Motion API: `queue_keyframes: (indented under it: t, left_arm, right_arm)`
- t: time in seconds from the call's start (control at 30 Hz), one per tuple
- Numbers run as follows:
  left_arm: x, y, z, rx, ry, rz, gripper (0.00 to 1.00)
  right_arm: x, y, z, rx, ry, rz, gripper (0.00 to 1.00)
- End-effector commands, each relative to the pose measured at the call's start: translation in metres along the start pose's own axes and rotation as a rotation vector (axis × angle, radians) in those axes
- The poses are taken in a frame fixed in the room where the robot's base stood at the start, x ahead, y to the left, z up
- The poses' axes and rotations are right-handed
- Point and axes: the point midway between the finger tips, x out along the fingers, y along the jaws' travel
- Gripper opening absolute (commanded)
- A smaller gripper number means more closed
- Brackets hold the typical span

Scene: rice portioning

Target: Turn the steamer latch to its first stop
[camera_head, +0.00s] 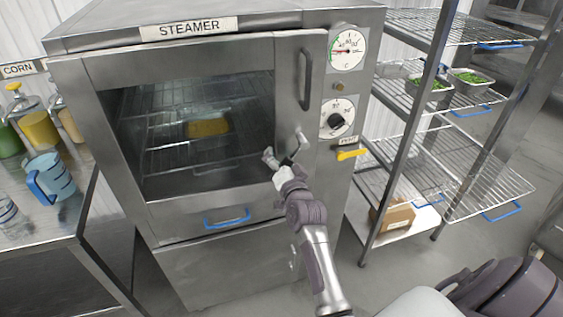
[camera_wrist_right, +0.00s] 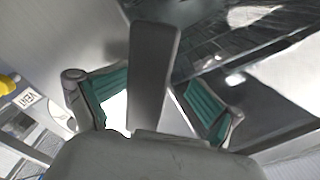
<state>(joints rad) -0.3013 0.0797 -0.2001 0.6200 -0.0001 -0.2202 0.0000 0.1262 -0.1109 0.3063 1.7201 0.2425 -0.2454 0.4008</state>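The steamer (camera_head: 255,190) stands in the centre of the head view with its windowed door (camera_head: 290,75) closed. A grey bar (camera_wrist_right: 153,65), which looks like the latch lever, lies between the fingers with a gap on each side. My left gripper is not in view.
Right of the latch are a temperature gauge (camera_head: 347,49), a dial (camera_head: 336,118) and a yellow vent lever (camera_head: 352,154). A wire rack (camera_head: 402,147) stands at the right. A steel counter (camera_head: 30,236) with a blue jug (camera_head: 52,178) is at the left. A yellow block shows behind the door glass.

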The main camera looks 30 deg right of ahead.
Motion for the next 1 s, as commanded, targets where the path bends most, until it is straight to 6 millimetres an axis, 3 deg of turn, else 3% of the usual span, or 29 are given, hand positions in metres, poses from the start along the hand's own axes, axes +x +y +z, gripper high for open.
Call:
queue_keyframes:
  t: [0.17, 0.8, 1.0]
  left_arm:
    - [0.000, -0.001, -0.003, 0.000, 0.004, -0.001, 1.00]
    - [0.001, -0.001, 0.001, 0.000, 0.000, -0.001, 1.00]
    - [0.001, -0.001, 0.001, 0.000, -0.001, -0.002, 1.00]
  right_arm:
    - [0.002, -0.002, -0.002, 0.001, 0.004, -0.002, 0.52]
    - [0.001, 0.003, 0.002, 0.003, -0.006, 0.008, 0.52]
    - [-0.013, 0.003, 0.003, 0.002, -0.006, 0.007, 0.52]
